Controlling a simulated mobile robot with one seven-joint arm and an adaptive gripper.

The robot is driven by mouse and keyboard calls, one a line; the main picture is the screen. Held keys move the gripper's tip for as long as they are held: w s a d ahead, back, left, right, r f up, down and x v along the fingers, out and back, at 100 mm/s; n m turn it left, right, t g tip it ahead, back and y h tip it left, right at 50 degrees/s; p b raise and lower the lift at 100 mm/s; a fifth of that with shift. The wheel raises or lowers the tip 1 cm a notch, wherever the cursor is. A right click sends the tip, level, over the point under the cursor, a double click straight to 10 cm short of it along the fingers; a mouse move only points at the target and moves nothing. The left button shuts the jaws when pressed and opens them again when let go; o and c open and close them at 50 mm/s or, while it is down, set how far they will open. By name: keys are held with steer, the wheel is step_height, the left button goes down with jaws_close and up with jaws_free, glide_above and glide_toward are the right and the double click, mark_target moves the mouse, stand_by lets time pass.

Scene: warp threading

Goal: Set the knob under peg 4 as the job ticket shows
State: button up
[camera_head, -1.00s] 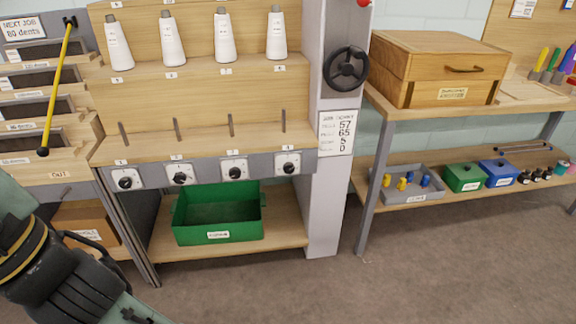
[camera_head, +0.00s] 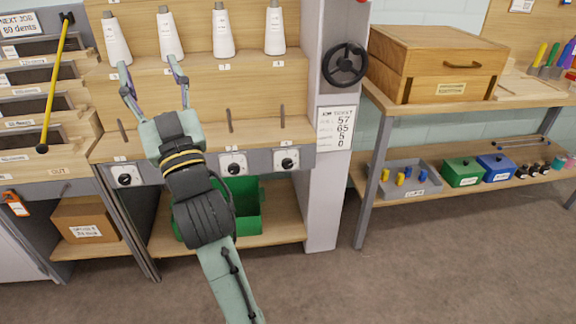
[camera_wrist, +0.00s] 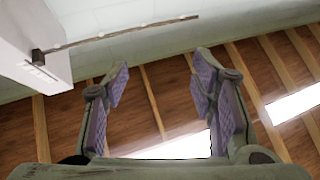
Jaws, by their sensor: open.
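The knob under the rightmost peg (camera_head: 282,118) is a black knob (camera_head: 287,163) on a white square dial; its exact setting is too small to read. I take that peg as peg 4, though its label is not clearly legible. The job ticket (camera_head: 336,129) is on the grey post right of it, with rows that seem to read 57, 65, 5 and 0. My gripper (camera_head: 148,66) points upward in front of the rack's left half, fingers spread and empty, well left of that knob. In the wrist view my open gripper (camera_wrist: 160,80) faces the ceiling.
Other knobs (camera_head: 125,180) line the grey rail; my arm hides one. White cones (camera_head: 223,33) stand above. A green bin (camera_head: 248,208) sits below. A black handwheel (camera_head: 345,66) is on the post. A wooden box (camera_head: 435,65) stands on the right table.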

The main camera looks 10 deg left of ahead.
steer(key=w+d+f+m+g+h, duration=0.2)
steer(key=w+d+f+m+h, duration=0.3)
steer(key=w+d+f+h, duration=1.05)
steer(key=n+y, duration=0.5)
steer(key=n, duration=0.3)
glide_toward(288, 165)
steer(key=shift+g, duration=0.4)
steer(key=x, duration=0.3)
steer(key=p+x, duration=0.1)
steer(key=x, duration=0.5)
steer(key=shift+w+r+p, duration=0.2)
steer(key=shift+r+p, duration=0.1)
steer(key=shift+r, duration=0.05)
steer(key=shift+c, duration=0.2)
steer(key=c, duration=1.1)
